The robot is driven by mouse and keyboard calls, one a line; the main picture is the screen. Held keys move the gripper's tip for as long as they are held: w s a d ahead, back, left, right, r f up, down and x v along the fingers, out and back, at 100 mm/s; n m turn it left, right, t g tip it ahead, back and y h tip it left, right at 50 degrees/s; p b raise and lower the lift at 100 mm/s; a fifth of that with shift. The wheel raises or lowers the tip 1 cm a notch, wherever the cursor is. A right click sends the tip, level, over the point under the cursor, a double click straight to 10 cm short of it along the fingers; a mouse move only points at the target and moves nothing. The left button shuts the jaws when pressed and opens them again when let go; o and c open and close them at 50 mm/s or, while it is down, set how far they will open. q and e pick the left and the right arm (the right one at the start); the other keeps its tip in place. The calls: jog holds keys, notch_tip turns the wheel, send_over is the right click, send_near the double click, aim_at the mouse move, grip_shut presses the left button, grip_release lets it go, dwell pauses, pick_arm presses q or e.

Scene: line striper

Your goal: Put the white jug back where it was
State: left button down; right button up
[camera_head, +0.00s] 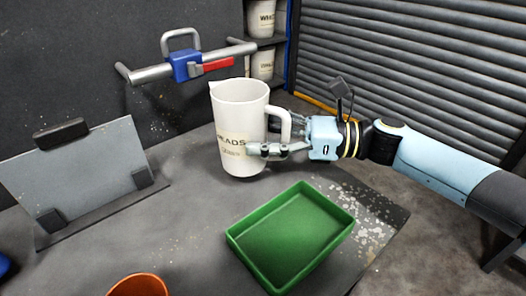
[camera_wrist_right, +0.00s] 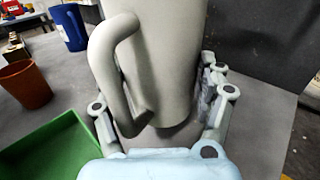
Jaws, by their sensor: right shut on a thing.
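The white jug (camera_head: 236,130) is upright at the back of the grey table, with dark lettering on its side and its handle to the right. My right gripper (camera_head: 268,146) comes in from the right and is shut on the jug. In the right wrist view the jug (camera_wrist_right: 167,55) stands between the two fingers (camera_wrist_right: 160,115), its handle towards the camera. The head view does not make clear whether the jug's base touches the table. My left gripper is not in view.
A green tray (camera_head: 337,215) lies in front of the jug. An orange cup (camera_head: 139,286) is at the front edge. A grey panel on a stand (camera_head: 80,170) is at left. A blue clamp on a bar (camera_head: 186,66) is behind. A blue container (camera_wrist_right: 70,28) shows in the wrist view.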

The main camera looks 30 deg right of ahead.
jog(key=shift+f, duration=1.9)
jog(key=shift+f+b, duration=0.1)
jog(key=shift+b, duration=0.2)
jog(key=o, duration=1.7)
jog(key=v, duration=1.2)
jog(key=shift+s, duration=0.1)
